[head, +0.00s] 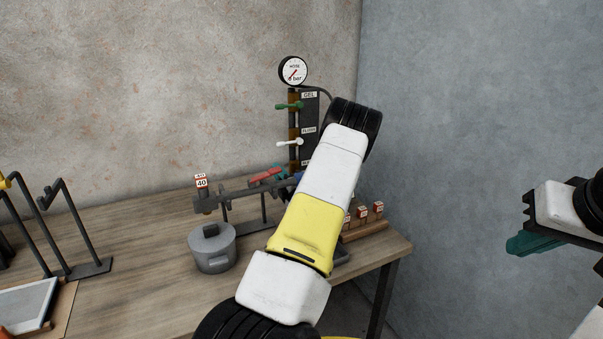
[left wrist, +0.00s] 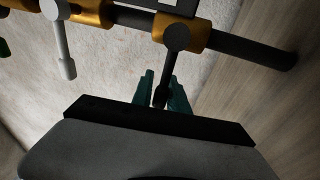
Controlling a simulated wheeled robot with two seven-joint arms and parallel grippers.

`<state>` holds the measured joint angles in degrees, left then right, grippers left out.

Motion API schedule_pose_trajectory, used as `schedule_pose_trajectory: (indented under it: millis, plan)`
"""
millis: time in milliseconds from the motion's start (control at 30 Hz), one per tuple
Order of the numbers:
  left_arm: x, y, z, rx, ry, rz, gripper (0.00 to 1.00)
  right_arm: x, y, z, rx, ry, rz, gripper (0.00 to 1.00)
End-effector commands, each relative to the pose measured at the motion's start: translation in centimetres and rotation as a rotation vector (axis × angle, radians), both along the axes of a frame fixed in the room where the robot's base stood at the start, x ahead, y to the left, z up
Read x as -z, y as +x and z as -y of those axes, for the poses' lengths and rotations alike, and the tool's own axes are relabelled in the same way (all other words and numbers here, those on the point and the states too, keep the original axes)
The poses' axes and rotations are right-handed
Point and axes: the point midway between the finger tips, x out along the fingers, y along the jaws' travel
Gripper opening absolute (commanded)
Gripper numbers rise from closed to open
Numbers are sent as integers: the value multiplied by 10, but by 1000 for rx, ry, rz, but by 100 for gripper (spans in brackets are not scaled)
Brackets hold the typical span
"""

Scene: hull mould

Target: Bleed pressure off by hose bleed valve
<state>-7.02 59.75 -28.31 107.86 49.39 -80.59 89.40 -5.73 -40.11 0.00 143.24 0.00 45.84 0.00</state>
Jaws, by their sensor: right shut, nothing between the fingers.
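A dark panel (head: 310,113) with a pressure gauge (head: 293,70) on top stands at the back of the bench. It carries a green-handled valve (head: 288,106) labelled GEL and a white-handled valve (head: 289,142) labelled FLUSH; the lower part is hidden by my left arm. In the left wrist view, a black valve lever (left wrist: 162,88) hangs from a brass fitting, with the white lever (left wrist: 64,50) beside it. My left gripper's teal fingers (left wrist: 161,94) stand on either side of the black lever; whether they press it is unclear. My right gripper (head: 530,243) is shut and empty at the right edge.
A grey lidded pot (head: 211,248) and a beam with a block marked 40 (head: 201,182) stand on the wooden bench (head: 130,225). Small marked blocks (head: 377,208) sit on the right. Black bent stands (head: 75,220) are at left. Walls close in behind and right.

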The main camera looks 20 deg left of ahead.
Motion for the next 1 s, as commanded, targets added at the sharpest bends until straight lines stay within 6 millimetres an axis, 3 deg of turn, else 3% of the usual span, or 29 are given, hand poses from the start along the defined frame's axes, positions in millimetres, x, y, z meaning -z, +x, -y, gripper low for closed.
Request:
schedule_pose_trajectory:
  millis: [67, 433, 800, 1000]
  plan:
    - [0, 0, 0, 0, -1, 1, 36, 0, 0, 0, 0, 0, 0, 0]
    - [1, -2, 4, 1, -2, 2, 36, 0, 0, 0, 0, 0, 0, 0]
    - [13, -34, 50, 1, -2, 0, 36, 0, 0, 0, 0, 0, 0, 0]
    - [16, -43, 63, 1, -2, 1, 36, 0, 0, 0, 0, 0, 0, 0]
